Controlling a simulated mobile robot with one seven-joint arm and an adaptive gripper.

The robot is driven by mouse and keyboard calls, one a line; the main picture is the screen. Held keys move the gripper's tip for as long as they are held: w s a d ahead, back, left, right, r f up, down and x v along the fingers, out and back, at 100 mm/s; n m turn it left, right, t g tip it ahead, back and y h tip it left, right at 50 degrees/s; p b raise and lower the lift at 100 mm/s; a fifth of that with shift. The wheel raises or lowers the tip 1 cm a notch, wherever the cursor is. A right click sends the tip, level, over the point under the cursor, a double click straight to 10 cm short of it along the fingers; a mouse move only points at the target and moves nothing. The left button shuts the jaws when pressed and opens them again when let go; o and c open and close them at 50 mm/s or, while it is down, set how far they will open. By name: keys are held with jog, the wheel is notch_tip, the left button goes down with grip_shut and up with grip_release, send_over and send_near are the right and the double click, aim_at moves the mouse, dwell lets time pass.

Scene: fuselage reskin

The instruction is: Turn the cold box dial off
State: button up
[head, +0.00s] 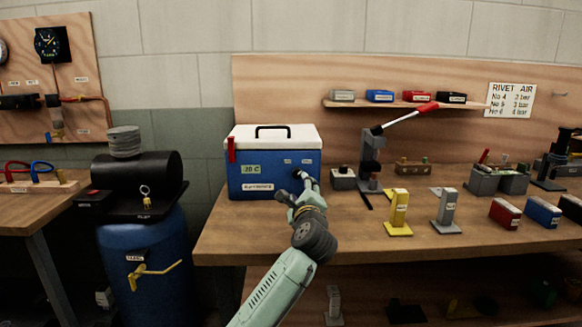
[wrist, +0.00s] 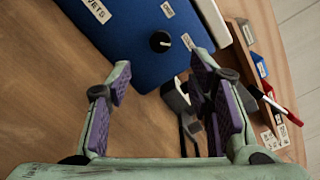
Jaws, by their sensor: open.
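The cold box (head: 262,172) is a blue box with a white lid and black handle, standing at the left end of the wooden bench. Its front carries a "20 C" label and other small labels. The dial (wrist: 160,41) is a round black knob with a white pointer line on the blue front, seen in the wrist view. In the head view my gripper hides most of it. My gripper (head: 304,182) is in front of the box's right part. In the wrist view my gripper (wrist: 163,80) is open, its purple-padded fingers spread, with the dial beyond the tips and nothing between them.
A lever press (head: 370,160) with a red-handled arm stands right of the box. A yellow stand (head: 397,212) and a grey stand (head: 446,212) are on the bench further right. A blue tank (head: 148,265) stands left of the bench. The bench front near the box is clear.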

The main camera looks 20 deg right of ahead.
aim_at(297, 174)
jog(key=p+x, duration=0.2)
jog(key=x, duration=0.8)
jog(key=shift+a+r+p, duration=0.1)
jog(key=shift+a+p, duration=0.05)
jog(key=shift+p, duration=0.15)
jog(key=shift+c, duration=0.6)
grip_shut()
